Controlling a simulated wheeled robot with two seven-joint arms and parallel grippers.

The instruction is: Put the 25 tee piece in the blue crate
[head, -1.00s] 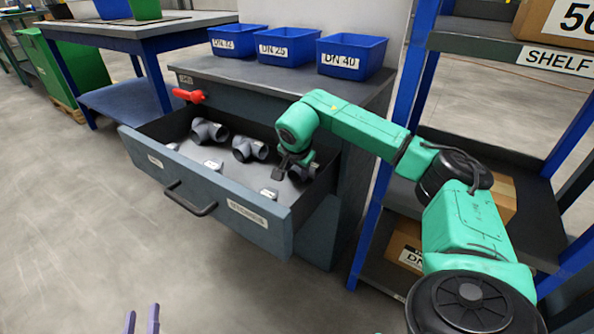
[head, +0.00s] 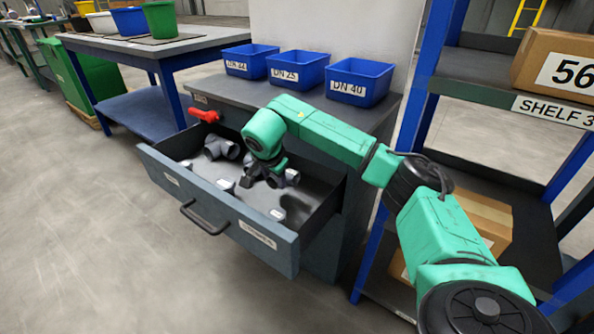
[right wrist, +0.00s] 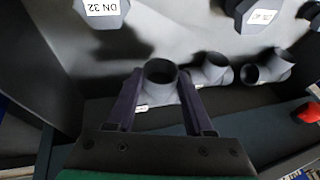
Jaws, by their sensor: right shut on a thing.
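My right gripper (head: 264,178) reaches down into the open drawer (head: 215,210). It is shut on a grey tee piece (right wrist: 160,88), whose round opening faces the camera between the two fingers (right wrist: 160,74) in the right wrist view. The label on this tee is mostly covered, so I cannot read its size. I cannot tell whether it is clear of the drawer floor. Three blue crates stand on the cabinet top: the left one (head: 250,60), the middle one marked DN 25 (head: 298,70) and the right one marked DN 40 (head: 358,82). My left gripper is out of view.
Other grey tees (right wrist: 210,70) (right wrist: 265,69) lie beside the held one. A fitting marked DN 32 (right wrist: 102,10) lies at the drawer's front. A blue-framed shelf (head: 420,90) stands close on the right.

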